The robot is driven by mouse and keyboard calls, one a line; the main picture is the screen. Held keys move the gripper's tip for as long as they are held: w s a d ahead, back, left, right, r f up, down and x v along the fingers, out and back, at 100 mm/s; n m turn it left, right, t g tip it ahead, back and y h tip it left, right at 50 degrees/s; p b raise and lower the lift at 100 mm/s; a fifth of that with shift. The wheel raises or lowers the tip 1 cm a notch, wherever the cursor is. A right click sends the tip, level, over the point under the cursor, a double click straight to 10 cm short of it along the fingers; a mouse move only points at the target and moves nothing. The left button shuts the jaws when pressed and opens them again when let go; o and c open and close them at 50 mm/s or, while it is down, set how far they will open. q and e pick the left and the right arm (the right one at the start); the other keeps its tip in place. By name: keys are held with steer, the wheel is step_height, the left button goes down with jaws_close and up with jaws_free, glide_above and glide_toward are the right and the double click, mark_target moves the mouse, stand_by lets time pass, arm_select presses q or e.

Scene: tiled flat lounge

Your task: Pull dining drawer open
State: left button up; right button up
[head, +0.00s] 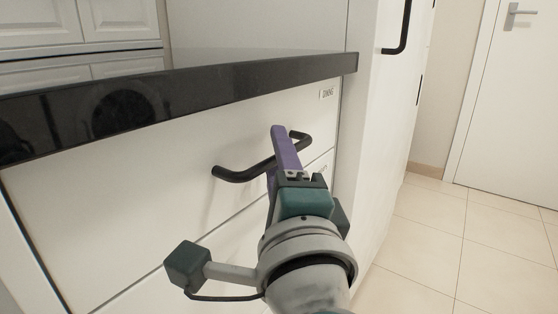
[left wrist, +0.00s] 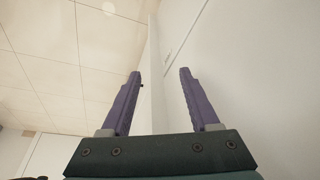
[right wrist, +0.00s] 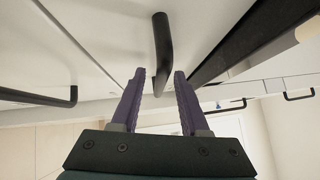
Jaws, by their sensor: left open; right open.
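The white dining drawer (head: 110,175) sits under a dark worktop and bears a small label reading "DINING" (head: 327,94) at its upper right. It looks shut. Its black bar handle (head: 235,174) is partly hidden by my right gripper (head: 278,152). That gripper is open, with its purple fingers at the handle. In the right wrist view, the handle (right wrist: 162,45) reaches down between the open fingertips; contact cannot be told. My left gripper (left wrist: 160,73) is open and empty, away from the drawer, and outside the head view.
The glossy black worktop edge (head: 200,88) overhangs the drawer. A tall white cabinet (head: 385,120) with a black handle (head: 403,30) stands to the right. Open tiled floor (head: 450,250) and a white door (head: 515,100) lie beyond it. Pale panels are close to the left gripper.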

steer(key=shift+c, duration=0.2)
jaws_close()
stand_by(1.1)
